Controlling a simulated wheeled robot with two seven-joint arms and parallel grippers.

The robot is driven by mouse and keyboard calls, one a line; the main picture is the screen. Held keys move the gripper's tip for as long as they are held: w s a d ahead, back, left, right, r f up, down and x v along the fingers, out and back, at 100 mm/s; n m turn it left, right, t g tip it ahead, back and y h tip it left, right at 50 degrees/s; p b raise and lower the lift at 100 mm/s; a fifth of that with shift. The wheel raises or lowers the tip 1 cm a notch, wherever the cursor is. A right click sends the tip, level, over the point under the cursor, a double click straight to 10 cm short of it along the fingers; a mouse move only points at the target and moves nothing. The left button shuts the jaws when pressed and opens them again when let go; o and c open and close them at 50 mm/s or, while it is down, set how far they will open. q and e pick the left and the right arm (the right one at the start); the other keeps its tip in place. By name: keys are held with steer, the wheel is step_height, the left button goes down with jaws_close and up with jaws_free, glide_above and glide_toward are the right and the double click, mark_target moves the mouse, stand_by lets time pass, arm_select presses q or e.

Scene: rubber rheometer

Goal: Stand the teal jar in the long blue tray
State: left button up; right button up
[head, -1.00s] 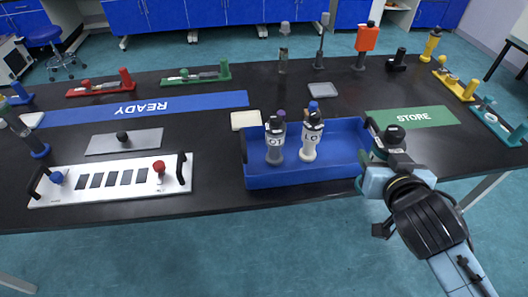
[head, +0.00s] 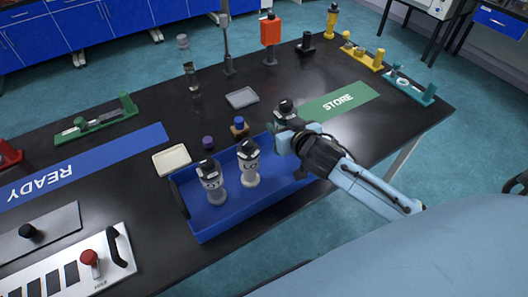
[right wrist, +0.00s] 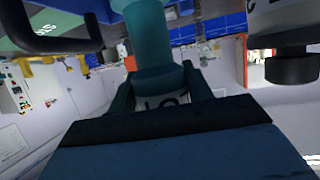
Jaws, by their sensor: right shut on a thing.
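The teal jar (head: 284,115), with a black cap, is held upright in my right gripper (head: 284,139) at the right end of the long blue tray (head: 215,222). The gripper hides most of the jar, and I cannot tell whether its base touches the tray floor. In the right wrist view, the jar's teal body (right wrist: 148,36) and part of a label show between the fingers (right wrist: 155,95). Two black-capped bottles, a grey one (head: 211,184) and a white one (head: 248,165), stand in the tray to the left of the jar. My left gripper is out of view.
A purple-capped item (head: 208,143) and a blue-capped item (head: 239,127) stand just behind the tray. A cream dish (head: 171,160) lies at its back left. The green STORE mat (head: 338,102) is at the right, with clear black table around it.

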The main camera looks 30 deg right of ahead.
steer(key=f, duration=0.2)
steer(key=shift+s+f, duration=0.3)
steer(key=shift+f, duration=0.4)
step_height(320, 180, down, 3)
steer(key=shift+f+b, duration=0.1)
steer(key=shift+b, duration=0.55)
steer(key=shift+w+f, duration=0.1)
steer(key=shift+f, duration=0.25)
steer(key=o, duration=1.1)
steer(key=shift+c, duration=0.2)
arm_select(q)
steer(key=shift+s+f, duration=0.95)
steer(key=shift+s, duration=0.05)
